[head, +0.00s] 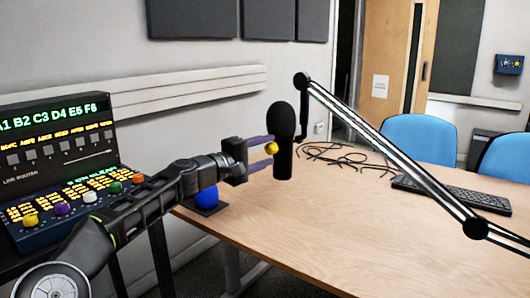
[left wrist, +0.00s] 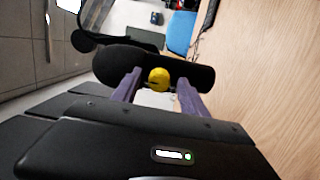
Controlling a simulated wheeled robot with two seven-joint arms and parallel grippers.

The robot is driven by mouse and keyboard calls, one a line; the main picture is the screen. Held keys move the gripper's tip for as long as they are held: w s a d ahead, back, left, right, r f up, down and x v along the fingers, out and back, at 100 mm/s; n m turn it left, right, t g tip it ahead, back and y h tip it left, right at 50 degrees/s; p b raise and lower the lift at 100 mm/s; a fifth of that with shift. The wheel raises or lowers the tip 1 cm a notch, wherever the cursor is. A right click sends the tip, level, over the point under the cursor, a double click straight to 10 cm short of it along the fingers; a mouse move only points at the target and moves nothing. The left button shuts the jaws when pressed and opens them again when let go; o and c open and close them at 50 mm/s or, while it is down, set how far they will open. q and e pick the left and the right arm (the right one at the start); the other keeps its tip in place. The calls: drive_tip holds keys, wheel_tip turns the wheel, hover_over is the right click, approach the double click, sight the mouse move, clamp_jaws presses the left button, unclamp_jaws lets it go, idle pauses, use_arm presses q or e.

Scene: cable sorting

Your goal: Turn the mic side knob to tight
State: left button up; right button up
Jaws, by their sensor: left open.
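A black microphone (head: 283,125) stands upright at the table's left part, with a foam top. A yellow side knob (head: 271,148) sits on its left side, facing my left gripper. My left gripper (head: 262,152) is open, with its purple fingers reaching toward the microphone. In the left wrist view the yellow knob (left wrist: 158,79) lies between the open fingers (left wrist: 160,86), in front of the black microphone (left wrist: 195,78). I cannot tell whether the fingers touch the knob. My right gripper is not in view.
A black boom arm (head: 385,150) crosses above the wooden table (head: 340,235). Tangled black cables (head: 345,157) and a keyboard (head: 450,195) lie behind. A blue ball (head: 207,197) sits near the left edge. A panel with coloured knobs (head: 70,165) stands at left. The front table is clear.

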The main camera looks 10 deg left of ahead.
use_arm(q)
drive_tip(key=b+v, duration=0.3)
drive_tip(key=v, duration=0.4)
drive_tip(key=shift+s, duration=0.35)
drive_tip(key=shift+a, duration=0.2)
